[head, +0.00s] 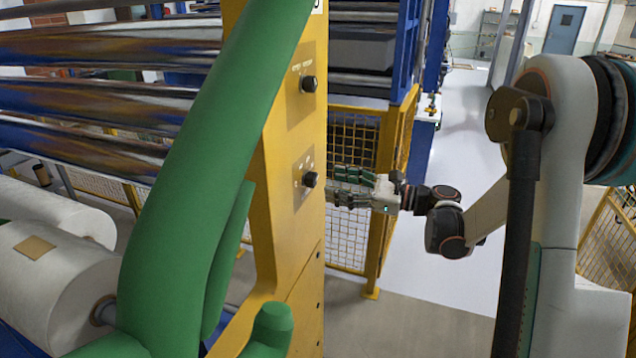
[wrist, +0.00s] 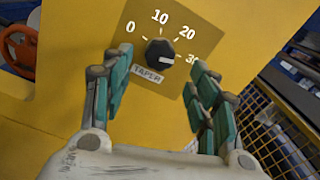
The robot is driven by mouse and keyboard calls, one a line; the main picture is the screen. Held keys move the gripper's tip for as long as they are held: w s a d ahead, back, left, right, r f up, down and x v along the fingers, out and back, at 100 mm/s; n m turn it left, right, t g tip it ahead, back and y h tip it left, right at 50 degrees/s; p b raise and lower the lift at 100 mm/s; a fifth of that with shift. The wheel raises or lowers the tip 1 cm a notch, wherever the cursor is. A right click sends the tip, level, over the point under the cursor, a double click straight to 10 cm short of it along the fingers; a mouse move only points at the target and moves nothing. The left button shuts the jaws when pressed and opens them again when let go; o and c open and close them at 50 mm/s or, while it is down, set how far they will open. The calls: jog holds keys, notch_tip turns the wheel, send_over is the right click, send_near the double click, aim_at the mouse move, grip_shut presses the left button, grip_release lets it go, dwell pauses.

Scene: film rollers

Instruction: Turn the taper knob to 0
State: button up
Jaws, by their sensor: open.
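The taper knob (wrist: 158,50) is black and round, on a square plate (wrist: 196,34) with marks 0, 10, 20 and 30 and a TAPER label (wrist: 147,74). Its white pointer line appears to face right, toward the 30. In the head view the lower knob (head: 310,179) on the yellow column is the one in front of my gripper (head: 336,186). My gripper is open, its green-padded fingers on either side of the knob in the wrist view (wrist: 155,62). The fingers look apart from the knob, and nothing is held.
A second black knob (head: 309,84) sits higher on the yellow column (head: 283,225). A thick green bar (head: 200,180) rises at the left. A yellow mesh fence (head: 352,240) stands behind my gripper. The grey floor (head: 410,325) is open at the lower right.

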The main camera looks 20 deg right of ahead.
aim_at(316, 180)
jog(key=x, duration=0.6)
jog(key=c, duration=1.1)
